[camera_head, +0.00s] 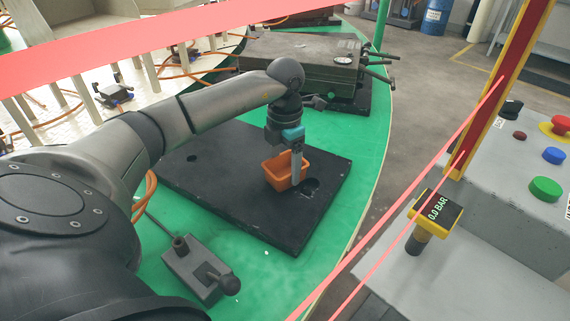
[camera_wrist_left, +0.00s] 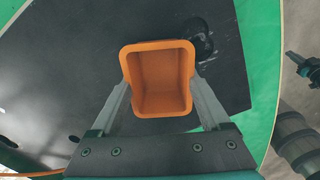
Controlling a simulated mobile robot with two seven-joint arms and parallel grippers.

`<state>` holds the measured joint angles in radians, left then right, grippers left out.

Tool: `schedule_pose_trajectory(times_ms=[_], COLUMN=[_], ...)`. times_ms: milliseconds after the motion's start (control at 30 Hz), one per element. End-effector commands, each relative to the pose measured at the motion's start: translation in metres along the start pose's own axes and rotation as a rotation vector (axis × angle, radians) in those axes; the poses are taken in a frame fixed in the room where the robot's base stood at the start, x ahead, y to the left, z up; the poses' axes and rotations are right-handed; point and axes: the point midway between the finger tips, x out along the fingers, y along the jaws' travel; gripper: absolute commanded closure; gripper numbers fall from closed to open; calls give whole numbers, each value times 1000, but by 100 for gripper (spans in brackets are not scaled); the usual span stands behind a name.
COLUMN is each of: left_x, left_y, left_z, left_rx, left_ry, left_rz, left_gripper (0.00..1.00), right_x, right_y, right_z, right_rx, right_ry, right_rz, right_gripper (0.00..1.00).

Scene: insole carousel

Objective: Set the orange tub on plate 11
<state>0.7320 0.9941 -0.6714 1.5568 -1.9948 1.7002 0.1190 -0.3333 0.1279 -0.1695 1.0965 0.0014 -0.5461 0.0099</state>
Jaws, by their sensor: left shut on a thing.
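The orange tub (camera_head: 285,170) is an open-topped, empty box with its opening up. It also shows in the left wrist view (camera_wrist_left: 158,80), between the two fingers. My left gripper (camera_head: 298,168) is shut on the tub. The tub is over the dark square plate (camera_head: 230,188), toward its right side, near a round hole. I cannot tell whether the tub's base touches the plate. No number shows on the plate, so I cannot tell if it is plate 11. My right gripper is not in view.
The plate lies on a green carousel top (camera_head: 358,150). A grey box with a knob (camera_head: 200,270) stands in front of it. A dark mould with a gauge (camera_head: 310,60) stands behind. Pink bands cross the view, and a button console (camera_head: 530,190) stands right.

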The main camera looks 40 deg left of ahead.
Motion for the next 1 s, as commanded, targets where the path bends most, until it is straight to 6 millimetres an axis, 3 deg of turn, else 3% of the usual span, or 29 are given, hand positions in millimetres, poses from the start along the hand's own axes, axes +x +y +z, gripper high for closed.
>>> schedule_pose_trajectory(times_ms=[33,200,567,1000], left_x=[2,1,-2,-58], left_y=[0,0,0,0], left_z=[0,0,0,0], left_rx=[0,-1,-1,-1], left_ry=[1,1,1,-1], left_rz=[0,0,0,2], left_gripper=[19,0,0,0], right_x=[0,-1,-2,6], right_y=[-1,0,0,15], right_z=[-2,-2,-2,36], right_rx=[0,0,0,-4], right_ry=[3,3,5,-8], right_rz=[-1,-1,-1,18], right_gripper=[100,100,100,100])
